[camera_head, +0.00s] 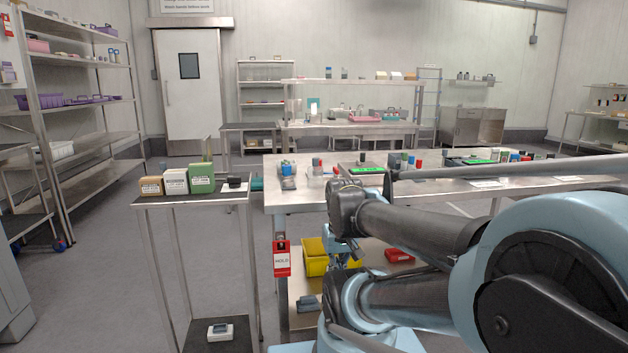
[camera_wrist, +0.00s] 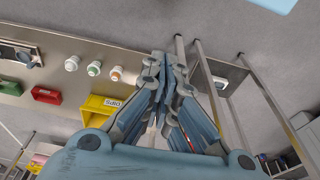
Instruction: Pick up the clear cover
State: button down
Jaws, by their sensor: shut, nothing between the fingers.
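I cannot make out a clear cover for certain in either view. A small pale box with a grey window (camera_head: 220,332) lies on the low shelf of the small side stand; whether it has a clear lid is too small to tell. My gripper (camera_wrist: 165,62) is shut and empty in the wrist view, its blue fingers close together at the tips. It hangs beside the steel workbench (camera_head: 300,200), near the yellow bin (camera_head: 314,258). In the head view my arm hides much of the bench's right part and lower shelf.
The side stand (camera_head: 190,201) holds brown, white and green boxes (camera_head: 201,178). A red hold tag (camera_head: 281,258) hangs at the bench's corner. In the wrist view, a yellow bin (camera_wrist: 100,108), a red bin (camera_wrist: 47,95) and capped white jars (camera_wrist: 94,68) are left of my gripper. Floor at left is open.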

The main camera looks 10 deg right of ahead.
jog(key=c, duration=2)
grip_release()
jog(key=shift+s+r, duration=0.15)
jog(key=o, duration=1)
jog(key=r, duration=0.3)
jog(key=shift+w+n, duration=0.35)
jog(key=shift+n, duration=0.05)
jog(key=shift+c, duration=0.2)
jog(key=shift+o, duration=0.4)
jog(key=w+r+n+g, duration=0.1)
jog(key=w+r+n, duration=0.5)
jog(key=w+r, duration=0.8)
notch_tip(320, 180, up, 3)
notch_tip(320, 180, up, 15)
jog(key=n+g, duration=0.1)
jog(key=n, duration=0.8)
send_over(316, 166)
jog(key=w, duration=0.2)
notch_tip(316, 166, down, 12)
jog(key=shift+s+d+r, duration=0.1)
jog(key=shift+s, duration=0.05)
jog(key=shift+s+f, duration=0.2)
jog(key=shift+f, duration=2.6)
